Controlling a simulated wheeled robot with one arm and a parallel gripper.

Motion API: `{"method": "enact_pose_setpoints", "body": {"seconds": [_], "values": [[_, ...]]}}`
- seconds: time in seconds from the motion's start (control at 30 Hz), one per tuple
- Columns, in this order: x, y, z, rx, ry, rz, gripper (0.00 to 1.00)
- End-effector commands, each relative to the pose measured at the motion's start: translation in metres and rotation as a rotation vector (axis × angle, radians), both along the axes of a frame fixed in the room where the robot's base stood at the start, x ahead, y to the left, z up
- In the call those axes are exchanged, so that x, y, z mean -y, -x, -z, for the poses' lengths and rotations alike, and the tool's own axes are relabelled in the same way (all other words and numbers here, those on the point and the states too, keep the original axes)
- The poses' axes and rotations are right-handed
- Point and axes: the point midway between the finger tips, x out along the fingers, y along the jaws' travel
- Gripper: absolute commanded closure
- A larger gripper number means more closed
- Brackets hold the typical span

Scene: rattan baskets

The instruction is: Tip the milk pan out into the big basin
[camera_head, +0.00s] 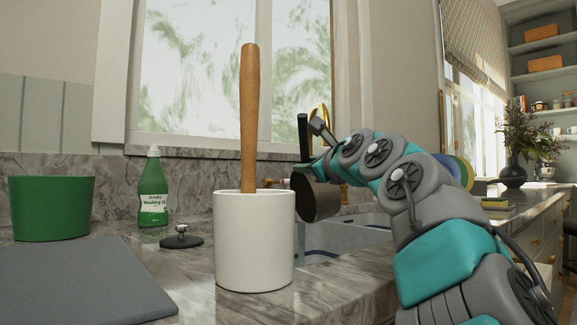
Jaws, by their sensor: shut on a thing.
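The milk pan (316,201) is a small dark brown-grey pan with a black handle (303,137) pointing up. It is tipped steeply on its side above the sink, held by my gripper (312,160). My gripper is shut on the pan near its handle; the fingertips are mostly hidden. The big basin (349,237) is the pale sink set in the marble counter, below and behind the pan. Only part of its rim and wall shows, and the white crock and my arm cover some of it. I cannot see the pan's contents or anything falling from it.
A white crock (254,245) with a tall wooden handle stands in front of the sink. A green tub (52,208), grey mat (75,280), green washing-up bottle (153,190) and black lid (181,238) are at left. A dark vase (513,172) stands far right.

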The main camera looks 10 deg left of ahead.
Motion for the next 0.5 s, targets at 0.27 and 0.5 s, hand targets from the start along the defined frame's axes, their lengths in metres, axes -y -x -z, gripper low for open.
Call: {"method": "enact_pose_setpoints", "body": {"seconds": [0.27, 0.5], "values": [[0.011, -0.008, -0.008, -0.087, -0.117, 0.004, 1.0], [0.028, -0.021, -0.013, -0.253, -0.333, 0.005, 1.0]]}}
